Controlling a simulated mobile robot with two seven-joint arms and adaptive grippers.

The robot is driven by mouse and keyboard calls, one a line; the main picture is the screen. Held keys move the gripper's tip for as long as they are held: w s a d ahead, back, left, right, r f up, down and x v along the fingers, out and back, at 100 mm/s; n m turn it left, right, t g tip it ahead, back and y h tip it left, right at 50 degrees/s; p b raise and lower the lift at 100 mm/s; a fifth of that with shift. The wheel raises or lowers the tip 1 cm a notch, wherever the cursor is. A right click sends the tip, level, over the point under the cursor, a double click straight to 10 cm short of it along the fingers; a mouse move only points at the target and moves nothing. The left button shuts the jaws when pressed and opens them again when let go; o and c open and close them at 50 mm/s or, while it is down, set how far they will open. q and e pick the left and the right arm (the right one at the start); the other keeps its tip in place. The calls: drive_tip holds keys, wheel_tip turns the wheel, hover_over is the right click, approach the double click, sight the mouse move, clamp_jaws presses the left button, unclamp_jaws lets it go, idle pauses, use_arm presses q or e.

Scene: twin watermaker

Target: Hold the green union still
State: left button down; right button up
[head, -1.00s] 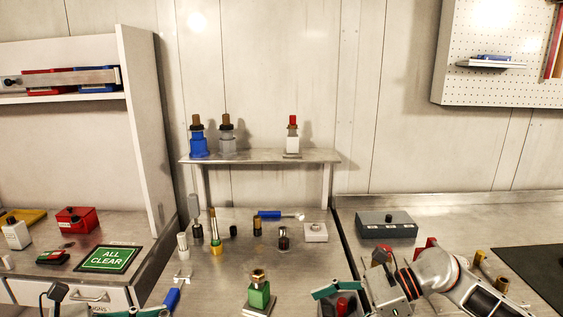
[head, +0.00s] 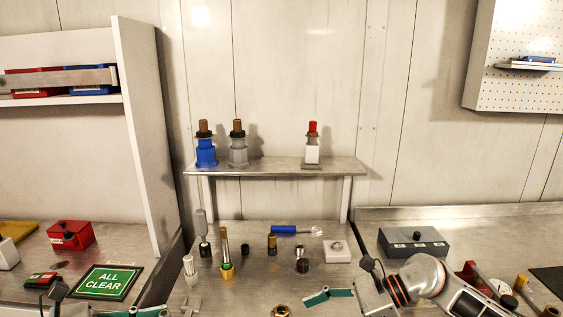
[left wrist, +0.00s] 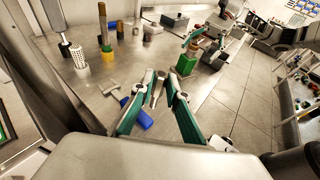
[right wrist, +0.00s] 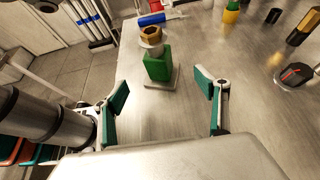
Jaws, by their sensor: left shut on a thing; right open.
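The green union is a green block with a brass hex nut on top, upright on a small metal plate. It shows whole in the right wrist view (right wrist: 157,66) and the left wrist view (left wrist: 186,66); in the head view only its brass nut (head: 281,310) shows. My right gripper (right wrist: 161,90) is open, its fingers spread on either side of the union's near side, apart from it. My left gripper (left wrist: 161,76) is shut on a pale metal rod-like piece (left wrist: 158,88), away from the union. What this piece belongs to is unclear.
A blue-handled tool (left wrist: 135,113) lies beside my left fingers. Several fittings stand behind, including a brass post on a yellow base (head: 226,255). A raised shelf (head: 280,167) carries three fittings. A grey box (head: 412,242) stands at right.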

drive_tip(key=b+x, duration=0.1)
drive_tip(key=x, duration=0.4)
drive_tip(key=shift+a+f, duration=0.25)
drive_tip(key=shift+a, duration=0.05)
drive_tip(key=shift+b+x, duration=0.45)
drive_tip(key=shift+x, duration=0.35)
drive_tip(key=shift+r, duration=0.1)
drive_tip(key=shift+c, duration=0.4)
clamp_jaws()
drive_tip(key=c, duration=0.8)
unclamp_jaws()
drive_tip(key=shift+o, duration=0.2)
clamp_jaws()
